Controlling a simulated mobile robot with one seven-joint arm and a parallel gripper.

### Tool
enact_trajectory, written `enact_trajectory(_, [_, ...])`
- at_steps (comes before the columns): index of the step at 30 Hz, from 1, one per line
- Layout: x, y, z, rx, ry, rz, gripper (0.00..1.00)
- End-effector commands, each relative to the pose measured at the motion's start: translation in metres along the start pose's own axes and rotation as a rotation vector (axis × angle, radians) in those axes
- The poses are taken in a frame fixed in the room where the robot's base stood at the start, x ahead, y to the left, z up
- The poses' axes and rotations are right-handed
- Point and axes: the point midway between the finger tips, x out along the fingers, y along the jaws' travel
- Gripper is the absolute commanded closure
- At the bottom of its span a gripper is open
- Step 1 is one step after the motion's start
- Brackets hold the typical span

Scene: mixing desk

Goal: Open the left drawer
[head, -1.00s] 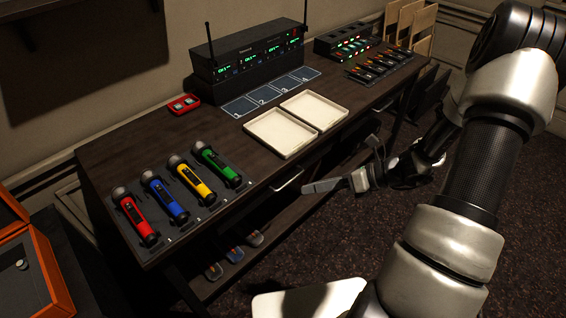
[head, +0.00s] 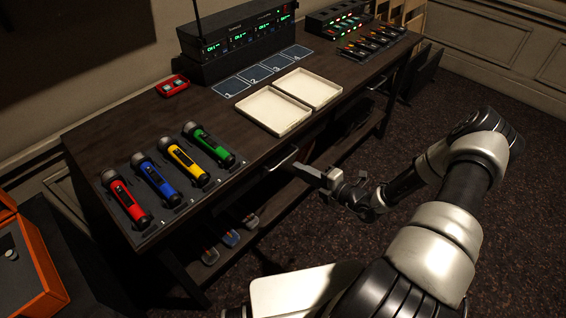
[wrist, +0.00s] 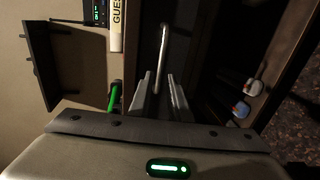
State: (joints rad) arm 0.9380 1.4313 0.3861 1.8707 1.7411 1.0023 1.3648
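The left drawer is in the desk's front edge, and its pale bar handle (head: 283,160) shows in the head view. The drawer looks shut. My gripper (head: 308,172) is just right of this handle, in front of the desk, with its fingers pointing toward it. In the wrist view the two fingers of my gripper (wrist: 161,84) are apart with nothing between them. The handle (wrist: 161,55) lies beyond the fingertips, lined up with the gap. It looks apart from the fingers.
Several coloured microphones (head: 168,172) lie on the desk's left end. Two cream trays (head: 273,110) sit above the drawer. A second handle (head: 377,82) is farther right. Small packs (head: 230,238) rest on the lower shelf. An orange case (head: 40,278) stands at left.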

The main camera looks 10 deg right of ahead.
Motion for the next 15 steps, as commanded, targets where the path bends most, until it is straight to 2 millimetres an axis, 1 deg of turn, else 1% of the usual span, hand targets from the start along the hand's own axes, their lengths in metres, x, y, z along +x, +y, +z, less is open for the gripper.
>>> enact_trajectory(1, [0.013,-0.001,-0.001,-0.001,0.004,0.001,0.83])
enact_trajectory(6, [0.048,-0.001,-0.001,-0.002,0.003,0.0,0.83])
enact_trajectory(9, [0.064,-0.001,-0.001,-0.002,0.003,0.0,0.83])
enact_trajectory(12, [0.076,-0.001,-0.001,-0.002,0.002,-0.001,0.83])
enact_trajectory(15, [0.084,0.0,0.0,-0.002,0.001,0.0,0.83])
